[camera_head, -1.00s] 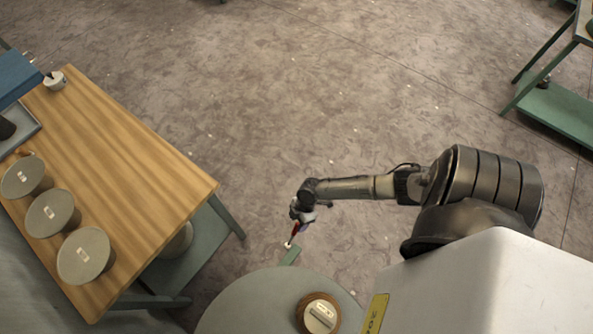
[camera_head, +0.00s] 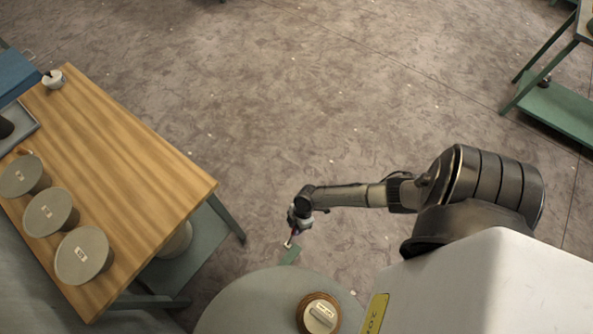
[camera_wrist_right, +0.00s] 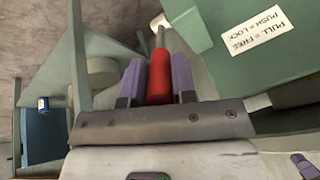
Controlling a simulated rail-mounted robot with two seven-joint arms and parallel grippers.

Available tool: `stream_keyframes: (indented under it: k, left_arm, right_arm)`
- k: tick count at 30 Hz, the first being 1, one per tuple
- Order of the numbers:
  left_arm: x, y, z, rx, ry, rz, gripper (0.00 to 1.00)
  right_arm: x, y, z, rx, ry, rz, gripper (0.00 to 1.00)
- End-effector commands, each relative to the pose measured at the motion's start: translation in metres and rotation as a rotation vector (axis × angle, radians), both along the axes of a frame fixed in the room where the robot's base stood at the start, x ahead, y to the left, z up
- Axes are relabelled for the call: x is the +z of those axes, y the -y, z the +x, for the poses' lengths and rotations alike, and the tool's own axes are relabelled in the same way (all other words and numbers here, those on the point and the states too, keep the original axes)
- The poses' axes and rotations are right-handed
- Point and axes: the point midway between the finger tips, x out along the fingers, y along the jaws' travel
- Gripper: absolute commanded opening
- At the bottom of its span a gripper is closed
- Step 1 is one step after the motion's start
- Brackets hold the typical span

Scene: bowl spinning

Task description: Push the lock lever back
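The lock lever (camera_wrist_right: 159,72) has a red grip on a thin metal rod and shows in the right wrist view. It is beside a green housing (camera_wrist_right: 238,62) with a white label reading "PULL = FREE, PUSH = LOCK". The purple fingers of my right gripper (camera_wrist_right: 159,78) lie on both sides of the red grip with no clear gap, so it looks shut on it. In the head view, my right gripper (camera_head: 293,233) is just above the round grey wheel top (camera_head: 240,305), by a small green bracket (camera_head: 290,256). My left gripper is out of view.
A brown-rimmed round piece (camera_head: 302,315) sits on the wheel top. At the left, a wooden table (camera_head: 140,170) carries several grey round-topped pieces (camera_head: 82,255) and a small white cup (camera_head: 53,79). A green shelf (camera_head: 560,108) stands far right. Open floor lies ahead.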

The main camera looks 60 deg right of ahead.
Motion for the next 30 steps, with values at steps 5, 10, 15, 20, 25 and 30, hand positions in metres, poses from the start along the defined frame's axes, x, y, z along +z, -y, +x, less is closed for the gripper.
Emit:
stream_keyframes:
  k: [5,10,15,20,25,30]
  left_arm:
    - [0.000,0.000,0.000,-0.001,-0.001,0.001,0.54]
    - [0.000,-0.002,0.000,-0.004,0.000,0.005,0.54]
    - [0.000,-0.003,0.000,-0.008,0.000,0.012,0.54]
    - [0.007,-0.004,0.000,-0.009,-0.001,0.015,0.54]
    - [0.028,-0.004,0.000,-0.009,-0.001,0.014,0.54]
    - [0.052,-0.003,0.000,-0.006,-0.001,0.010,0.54]
  right_arm:
    - [0.000,0.000,0.000,0.000,0.000,0.000,0.08]
    - [0.000,0.000,0.000,0.000,0.000,0.000,0.00]
    - [0.000,0.000,0.000,0.000,0.000,0.000,0.00]
    - [0.004,-0.003,0.001,0.001,-0.004,-0.021,0.00]
    - [0.013,-0.012,0.003,0.003,-0.020,-0.099,0.00]
    - [0.019,-0.027,0.006,0.003,-0.045,-0.221,0.00]
